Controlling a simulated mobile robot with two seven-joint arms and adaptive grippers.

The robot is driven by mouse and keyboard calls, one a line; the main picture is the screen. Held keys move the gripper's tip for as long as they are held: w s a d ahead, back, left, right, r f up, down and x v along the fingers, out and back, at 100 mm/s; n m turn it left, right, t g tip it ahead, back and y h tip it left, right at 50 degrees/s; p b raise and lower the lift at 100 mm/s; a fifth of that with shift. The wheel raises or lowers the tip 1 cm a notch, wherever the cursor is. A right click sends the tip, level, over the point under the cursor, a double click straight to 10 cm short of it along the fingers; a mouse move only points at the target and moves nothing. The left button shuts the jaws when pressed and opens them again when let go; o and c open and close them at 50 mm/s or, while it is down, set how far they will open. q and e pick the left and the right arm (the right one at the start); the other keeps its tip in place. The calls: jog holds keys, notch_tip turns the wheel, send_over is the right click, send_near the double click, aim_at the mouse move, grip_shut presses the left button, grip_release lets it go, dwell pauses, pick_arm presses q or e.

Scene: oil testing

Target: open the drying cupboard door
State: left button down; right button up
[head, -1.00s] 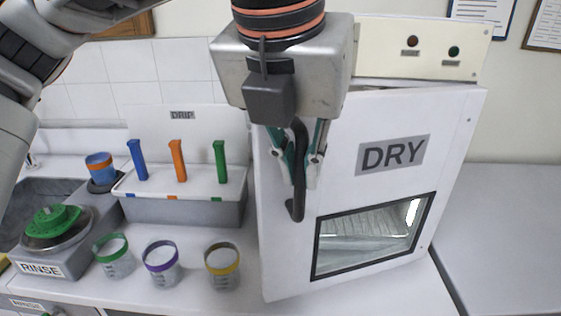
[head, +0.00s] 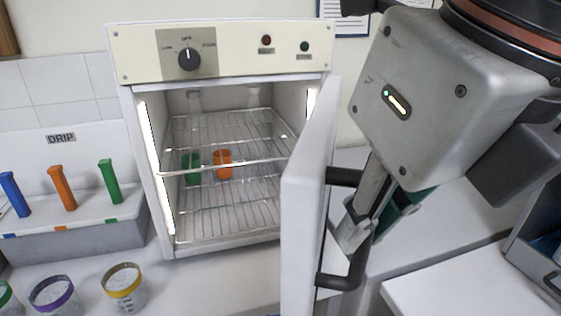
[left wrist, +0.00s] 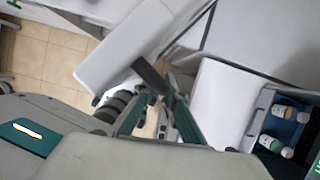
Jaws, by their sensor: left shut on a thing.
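The drying cupboard (head: 140,75) stands on the counter with its white door (head: 304,200) swung wide open to the right, seen nearly edge-on in the head view. The black door handle (head: 350,272) sticks out from the door's outer face. My left gripper (head: 358,228) is shut on the handle. In the left wrist view the gripper (left wrist: 165,105) closes at the dark handle (left wrist: 150,77), with the pale door (left wrist: 125,50) beyond. Inside the cupboard, a green cup (head: 190,167) and an orange cup (head: 223,164) stand on wire racks. My right gripper is not seen.
At left are a DRIP stand (head: 75,235) with blue, orange and green handles, and banded cups, including a yellow-banded one (head: 124,288). A white surface (head: 450,275) and a grey box with a blue inside (head: 545,245) lie at the right.

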pick_arm(q)
jog(key=shift+d+r, duration=0.1)
jog(key=shift+d, duration=0.55)
jog(key=c, duration=2.1)
grip_release()
